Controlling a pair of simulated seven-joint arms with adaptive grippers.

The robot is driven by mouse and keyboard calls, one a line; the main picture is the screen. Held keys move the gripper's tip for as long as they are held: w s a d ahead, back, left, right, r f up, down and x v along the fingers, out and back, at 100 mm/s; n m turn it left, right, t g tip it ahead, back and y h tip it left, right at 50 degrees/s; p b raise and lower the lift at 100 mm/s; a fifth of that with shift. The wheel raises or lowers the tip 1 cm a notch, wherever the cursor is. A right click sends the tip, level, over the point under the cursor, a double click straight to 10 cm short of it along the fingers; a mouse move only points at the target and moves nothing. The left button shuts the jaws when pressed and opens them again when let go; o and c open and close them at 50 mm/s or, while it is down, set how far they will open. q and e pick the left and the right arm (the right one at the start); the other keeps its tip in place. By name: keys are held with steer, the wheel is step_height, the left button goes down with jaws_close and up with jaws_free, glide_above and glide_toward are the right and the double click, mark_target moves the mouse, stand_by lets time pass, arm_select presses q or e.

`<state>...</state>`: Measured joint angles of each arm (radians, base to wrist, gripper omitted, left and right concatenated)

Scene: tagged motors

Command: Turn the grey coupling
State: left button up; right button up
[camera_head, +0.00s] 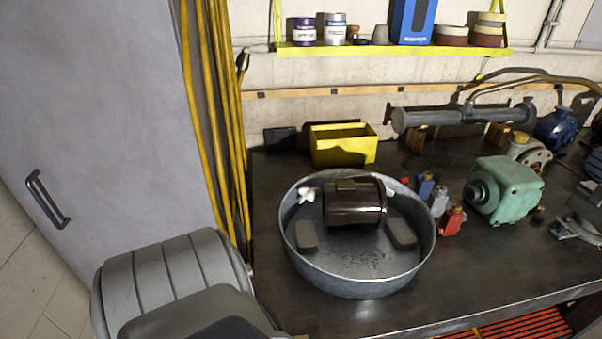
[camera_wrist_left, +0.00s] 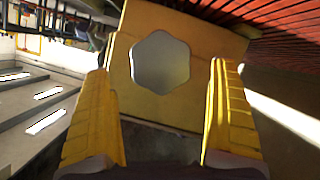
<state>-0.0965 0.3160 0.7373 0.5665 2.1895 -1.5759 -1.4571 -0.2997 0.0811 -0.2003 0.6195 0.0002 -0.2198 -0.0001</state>
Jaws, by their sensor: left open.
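In the left wrist view, a grey six-sided piece (camera_wrist_left: 160,62), which looks like the grey coupling, sits on the flat face of a yellow body (camera_wrist_left: 205,30). My left gripper (camera_wrist_left: 164,64) is open, its two yellow ribbed fingers standing apart on either side of the grey piece. I cannot tell whether either finger touches anything. The head view shows neither this yellow body with its grey piece nor my left gripper. My right gripper is in neither view.
In the head view, a round metal tub (camera_head: 360,287) on the dark workbench (camera_head: 480,275) holds a dark brown motor (camera_head: 353,205). Small coloured bottles (camera_head: 440,203) and a green motor (camera_head: 507,190) stand to its right. A yellow bin (camera_head: 342,149) is behind. A grey cabinet (camera_head: 95,110) stands left.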

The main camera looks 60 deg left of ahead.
arm_select(q)
steer(key=v, duration=0.8)
steer(key=shift+s, duration=0.1)
steer(key=shift+f, duration=0.15)
